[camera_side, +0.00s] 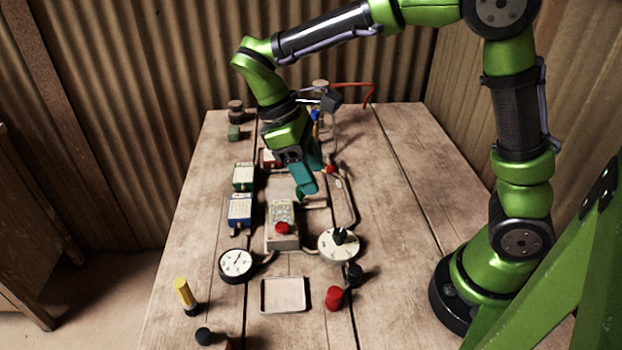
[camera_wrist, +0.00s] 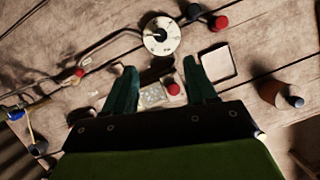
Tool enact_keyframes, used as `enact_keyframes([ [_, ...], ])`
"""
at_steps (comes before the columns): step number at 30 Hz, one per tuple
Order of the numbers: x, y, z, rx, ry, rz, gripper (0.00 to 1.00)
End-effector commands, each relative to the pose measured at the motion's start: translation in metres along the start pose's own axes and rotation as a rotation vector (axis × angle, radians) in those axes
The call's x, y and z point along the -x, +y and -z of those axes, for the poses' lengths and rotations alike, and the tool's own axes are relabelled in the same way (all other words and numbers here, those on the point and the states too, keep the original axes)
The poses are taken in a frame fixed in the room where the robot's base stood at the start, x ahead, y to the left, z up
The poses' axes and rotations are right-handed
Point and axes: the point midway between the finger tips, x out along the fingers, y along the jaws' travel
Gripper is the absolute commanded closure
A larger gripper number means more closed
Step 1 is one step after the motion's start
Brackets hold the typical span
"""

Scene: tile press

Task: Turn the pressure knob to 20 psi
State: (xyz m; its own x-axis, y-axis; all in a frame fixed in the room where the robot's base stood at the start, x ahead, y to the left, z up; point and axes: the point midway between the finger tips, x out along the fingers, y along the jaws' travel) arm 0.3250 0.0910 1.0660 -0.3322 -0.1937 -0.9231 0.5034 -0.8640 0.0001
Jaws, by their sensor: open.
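The pressure knob looks to be the black knob on a round pale dial (camera_side: 338,245), right of the middle of the table. The dial also shows at the top of the wrist view (camera_wrist: 161,36), its marks too small to read. A round white gauge with a black rim (camera_side: 236,264) lies to the left; its reading is not legible. My gripper (camera_side: 307,193) is open and empty above the table, behind the dial in the side view. In the wrist view its teal fingers (camera_wrist: 159,66) are spread, with the dial beyond the tips.
A grey control box with a red button (camera_side: 282,228) stands left of the dial. A pale square tray (camera_side: 284,295), a red cylinder (camera_side: 334,298) and a black knob-like piece (camera_side: 354,275) are nearby. Green (camera_side: 243,177) and blue (camera_side: 239,211) boxes stand left. The table's right side is clear.

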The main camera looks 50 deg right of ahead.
Motion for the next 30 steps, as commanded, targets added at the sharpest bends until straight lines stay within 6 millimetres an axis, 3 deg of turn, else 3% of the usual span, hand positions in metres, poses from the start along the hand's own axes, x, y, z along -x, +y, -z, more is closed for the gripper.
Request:
enact_keyframes([
  [12, -0.091, -0.001, -0.001, -0.003, -0.005, 0.003, 0.44],
  [18, -0.128, -0.001, -0.001, -0.004, -0.002, 0.003, 0.44],
  [24, -0.147, 0.0, 0.0, -0.005, 0.0, 0.003, 0.44],
  [30, -0.151, 0.0, 0.0, -0.005, 0.002, 0.002, 0.44],
])
